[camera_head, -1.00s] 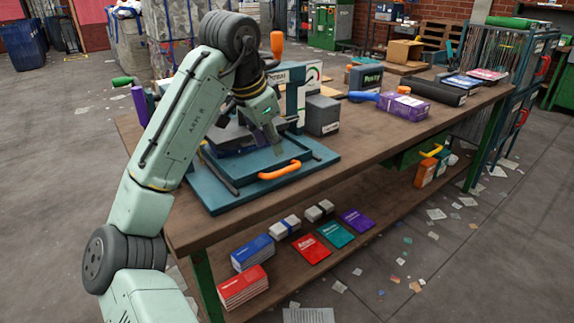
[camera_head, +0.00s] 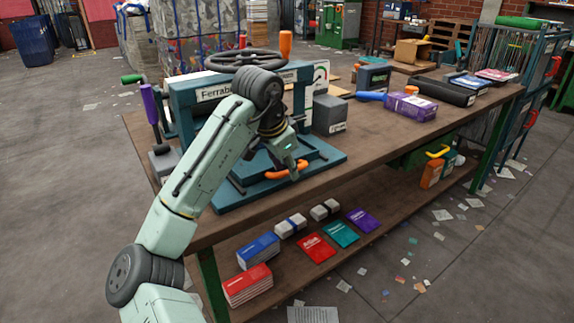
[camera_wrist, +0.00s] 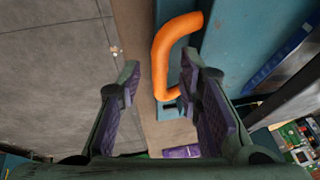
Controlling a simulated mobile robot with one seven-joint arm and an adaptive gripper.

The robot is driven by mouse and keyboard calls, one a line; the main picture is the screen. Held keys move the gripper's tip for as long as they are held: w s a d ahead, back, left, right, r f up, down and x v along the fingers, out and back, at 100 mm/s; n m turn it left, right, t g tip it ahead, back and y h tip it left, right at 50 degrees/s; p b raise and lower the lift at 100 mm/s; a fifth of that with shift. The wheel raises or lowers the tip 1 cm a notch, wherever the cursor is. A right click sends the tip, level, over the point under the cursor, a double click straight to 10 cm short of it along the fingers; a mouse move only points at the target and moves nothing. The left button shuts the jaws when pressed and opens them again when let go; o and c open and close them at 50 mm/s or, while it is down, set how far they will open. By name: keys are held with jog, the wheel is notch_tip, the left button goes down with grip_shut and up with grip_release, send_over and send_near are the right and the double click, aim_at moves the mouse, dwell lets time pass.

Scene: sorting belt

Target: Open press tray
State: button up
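The teal press (camera_head: 185,92) stands on the workbench, with a black handwheel (camera_head: 245,60) on top. Its flat teal tray (camera_head: 238,194) sits at the bench's front side, and its orange handle (camera_head: 278,172) shows beside my gripper (camera_head: 293,172). In the wrist view my gripper (camera_wrist: 163,80) is open, with its purple-padded fingers apart. The curved orange handle (camera_wrist: 162,60) lies between the fingers, nearer the right one. I cannot tell whether it touches either finger. The teal tray edge (camera_wrist: 230,35) is right of the handle. My arm hides part of the press.
A grey box (camera_head: 328,115) stands right of the press, close to my wrist. A purple box (camera_head: 412,107) and a black case (camera_head: 445,92) lie further right on the wooden bench (camera_head: 375,143). Boxes and booklets (camera_head: 340,234) lie on the lower shelf.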

grip_shut()
dwell(0.7)
